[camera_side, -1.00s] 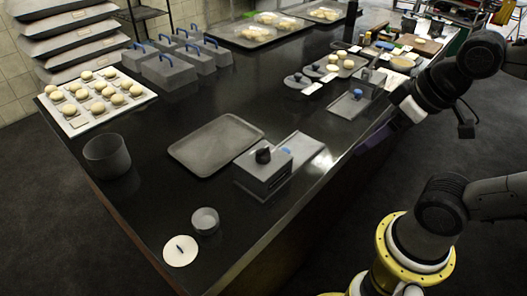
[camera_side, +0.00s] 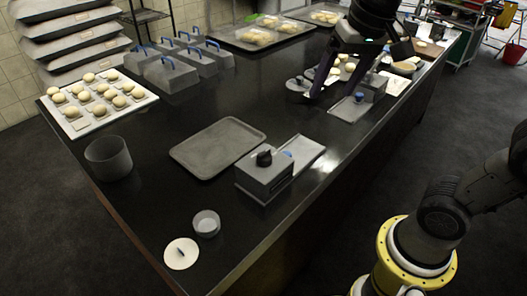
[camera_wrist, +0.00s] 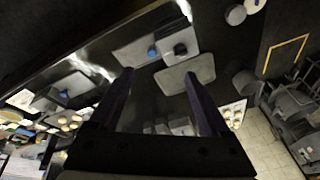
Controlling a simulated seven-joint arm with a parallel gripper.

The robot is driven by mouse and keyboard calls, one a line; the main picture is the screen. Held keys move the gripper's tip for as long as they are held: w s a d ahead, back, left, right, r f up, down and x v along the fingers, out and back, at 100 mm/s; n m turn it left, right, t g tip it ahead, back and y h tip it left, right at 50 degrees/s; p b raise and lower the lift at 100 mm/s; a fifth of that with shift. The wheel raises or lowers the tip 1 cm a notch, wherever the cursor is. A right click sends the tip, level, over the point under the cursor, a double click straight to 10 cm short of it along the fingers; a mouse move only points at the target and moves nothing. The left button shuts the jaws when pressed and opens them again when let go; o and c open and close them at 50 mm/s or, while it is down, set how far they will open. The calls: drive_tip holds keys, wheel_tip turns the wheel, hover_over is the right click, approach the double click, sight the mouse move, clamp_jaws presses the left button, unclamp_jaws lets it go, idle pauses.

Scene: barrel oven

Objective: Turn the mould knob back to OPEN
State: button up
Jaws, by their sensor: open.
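A grey box (camera_side: 265,178) with a black knob (camera_side: 264,158) on top stands near the table's right edge. A flat grey plate (camera_side: 305,152) and a small blue part (camera_side: 287,152) adjoin it. In the wrist view the black knob (camera_wrist: 181,49) and blue part (camera_wrist: 152,52) show beyond my fingertips. A second plate with a blue knob (camera_side: 359,96) lies farther back. Which knob is the mould knob is not marked legibly. My gripper (camera_wrist: 159,78) is open and empty, above the back right of the table, apart from both knobs.
A grey tray (camera_side: 217,146) lies left of the black-knob box. A small cup (camera_side: 206,223), white disc (camera_side: 181,253) and dark bowl (camera_side: 108,158) stand nearer. Dough balls on a white tray (camera_side: 146,98) and blue-handled blocks (camera_side: 170,75) are at left.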

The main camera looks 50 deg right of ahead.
drive_tip(key=w+a+f+m+g, duration=0.1)
drive_tip(key=w+a+f+g, duration=0.1)
drive_tip(key=w, duration=0.8)
drive_tip(key=g, duration=0.2)
approach(263, 153)
drive_tip(key=f, duration=1)
drive_tip(key=shift+s+d, duration=0.2)
drive_tip(key=shift+d, duration=0.05)
clamp_jaws()
